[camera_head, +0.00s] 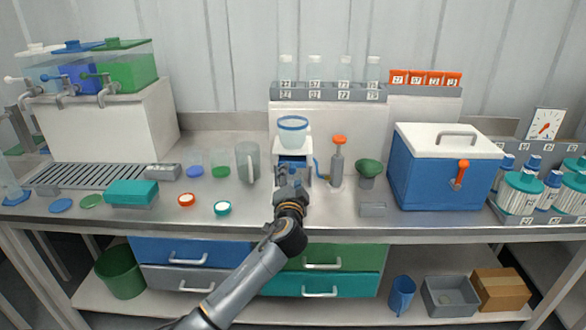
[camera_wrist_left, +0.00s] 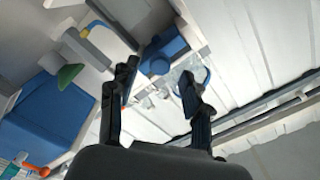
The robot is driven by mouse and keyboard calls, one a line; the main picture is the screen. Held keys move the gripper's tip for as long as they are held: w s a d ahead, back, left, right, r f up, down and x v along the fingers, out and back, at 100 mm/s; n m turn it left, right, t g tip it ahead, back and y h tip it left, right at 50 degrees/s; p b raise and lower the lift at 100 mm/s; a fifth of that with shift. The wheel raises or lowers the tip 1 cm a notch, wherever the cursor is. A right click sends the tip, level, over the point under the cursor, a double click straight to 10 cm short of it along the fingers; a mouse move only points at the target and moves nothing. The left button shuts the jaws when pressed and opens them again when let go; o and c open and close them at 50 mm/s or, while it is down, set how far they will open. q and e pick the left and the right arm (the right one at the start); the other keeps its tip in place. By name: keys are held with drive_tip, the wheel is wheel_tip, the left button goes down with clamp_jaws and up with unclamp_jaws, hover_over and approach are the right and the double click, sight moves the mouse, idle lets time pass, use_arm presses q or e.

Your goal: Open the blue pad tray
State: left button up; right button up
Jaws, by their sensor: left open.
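A white stand (camera_head: 292,158) at the middle of the bench bears a clear bowl with a blue rim (camera_head: 292,128). A blue part (camera_head: 293,154) shows on the stand's front; whether it is the blue pad tray I cannot tell. Under the bench, a blue drawer (camera_head: 185,252) with a pale handle looks shut. My left gripper (camera_head: 290,188) is just in front of the stand, partly covering its lower front. In the left wrist view its two fingers (camera_wrist_left: 155,85) are apart with nothing between them. A blue block (camera_wrist_left: 164,56) and the rimmed bowl (camera_wrist_left: 188,76) show beyond them. My right gripper is not in view.
An orange-topped dispenser (camera_head: 338,160) and a green funnel (camera_head: 369,169) stand right of the stand, then a blue cooler (camera_head: 445,166). A clear jug (camera_head: 248,162) is to the left. Loose lids, one red-rimmed (camera_head: 186,199), lie near the bench's front edge.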

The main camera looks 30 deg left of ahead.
sight(292, 171)
use_arm(q)
drive_tip(key=shift+x, duration=2.25)
clamp_jaws()
